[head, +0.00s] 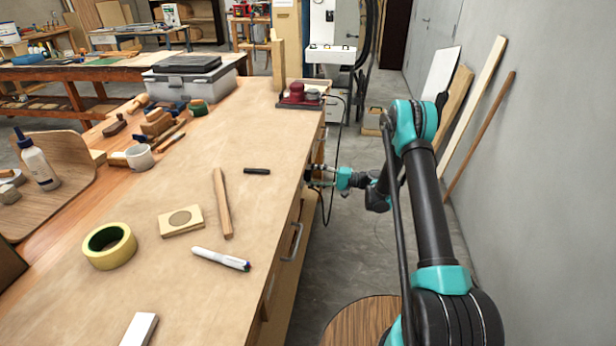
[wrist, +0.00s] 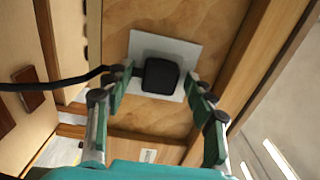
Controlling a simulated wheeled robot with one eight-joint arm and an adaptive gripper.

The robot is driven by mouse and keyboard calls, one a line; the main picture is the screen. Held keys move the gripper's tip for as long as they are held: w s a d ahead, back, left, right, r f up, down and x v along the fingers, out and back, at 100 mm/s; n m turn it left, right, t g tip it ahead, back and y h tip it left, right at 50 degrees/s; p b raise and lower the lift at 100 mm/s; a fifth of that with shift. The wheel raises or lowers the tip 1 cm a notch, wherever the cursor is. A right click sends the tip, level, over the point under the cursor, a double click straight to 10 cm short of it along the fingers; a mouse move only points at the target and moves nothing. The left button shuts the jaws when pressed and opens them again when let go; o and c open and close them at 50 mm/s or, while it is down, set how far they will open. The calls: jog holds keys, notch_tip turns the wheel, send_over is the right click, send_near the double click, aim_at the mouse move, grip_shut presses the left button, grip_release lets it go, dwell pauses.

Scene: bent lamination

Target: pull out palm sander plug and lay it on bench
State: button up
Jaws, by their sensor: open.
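The black plug (wrist: 160,76) of the palm sander sits in a pale socket plate (wrist: 144,42) on the wooden side of the bench. Its black cord (wrist: 50,83) runs off to the left in the wrist view. My gripper (wrist: 156,84) is open, with one finger on each side of the plug; I cannot tell if either touches it. In the head view my gripper (head: 314,177) is at the bench's right side, and the plug is hidden there. The red palm sander (head: 298,95) rests at the far end of the bench top (head: 130,205), its cord hanging over the right edge.
A dark short bar (head: 257,171), a wood stick (head: 223,205), a marker (head: 221,258) and a yellow tape roll (head: 109,246) lie on the bench. Bare top shows between the dark bar and the sander. A drawer handle (head: 292,242) juts from the bench side.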

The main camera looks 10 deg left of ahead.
grip_shut()
dwell(0.4)
jog(key=d, duration=0.6)
dwell(1.3)
jog(key=shift+s, duration=0.1)
